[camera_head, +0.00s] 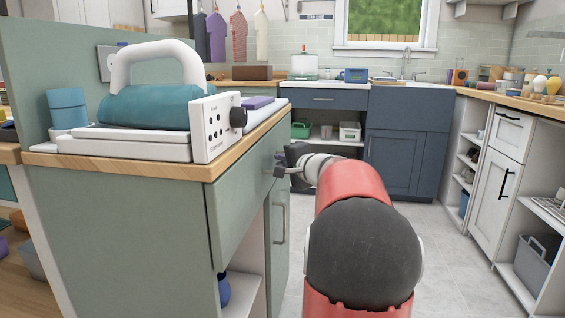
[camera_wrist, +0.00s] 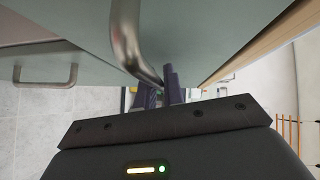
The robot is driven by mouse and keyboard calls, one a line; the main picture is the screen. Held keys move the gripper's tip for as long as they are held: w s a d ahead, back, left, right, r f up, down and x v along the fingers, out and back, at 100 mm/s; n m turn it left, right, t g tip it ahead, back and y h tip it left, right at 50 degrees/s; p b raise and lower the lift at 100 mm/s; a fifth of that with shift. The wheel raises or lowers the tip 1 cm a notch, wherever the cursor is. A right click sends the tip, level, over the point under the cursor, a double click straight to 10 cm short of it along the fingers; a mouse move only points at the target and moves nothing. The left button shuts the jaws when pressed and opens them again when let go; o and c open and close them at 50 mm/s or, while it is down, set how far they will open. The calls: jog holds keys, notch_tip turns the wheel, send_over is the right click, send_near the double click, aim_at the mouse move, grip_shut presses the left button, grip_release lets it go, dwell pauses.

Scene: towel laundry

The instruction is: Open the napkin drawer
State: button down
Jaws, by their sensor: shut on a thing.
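The drawer (camera_head: 232,192) is a green front under the wooden top of the left cabinet. Its front looks closed or nearly so; the head view does not settle which. My gripper (camera_head: 281,170) is at the cabinet's front, at the height of the drawer's handle. In the wrist view, the curved metal handle (camera_wrist: 128,45) runs down to my gripper (camera_wrist: 163,88), whose dark fingers are shut on it. The fingertips are partly hidden by the handle and the gripper body.
A second handle (camera_head: 280,224) sits on the door below. A press (camera_head: 150,110) with a teal roll stands on the wooden counter (camera_head: 120,165). A blue cabinet (camera_head: 405,145) stands at the back, white cabinets (camera_head: 500,170) at right. The floor (camera_head: 450,240) between is clear.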

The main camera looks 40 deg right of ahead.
jog(key=s+d+b, duration=0.3)
jog(key=s+d, duration=1.2)
jog(key=s, duration=0.2)
jog(key=shift+s, duration=0.25)
jog(key=c, duration=1.8)
grip_release()
jog(key=shift+s+a+r, duration=0.15)
jog(key=shift+s, duration=1.15)
jog(key=shift+s+a+r, duration=0.1)
jog(key=shift+s+r, duration=0.1)
jog(key=shift+s, duration=1.05)
jog(key=shift+s+a+r, duration=0.15)
jog(key=shift+s, duration=1.15)
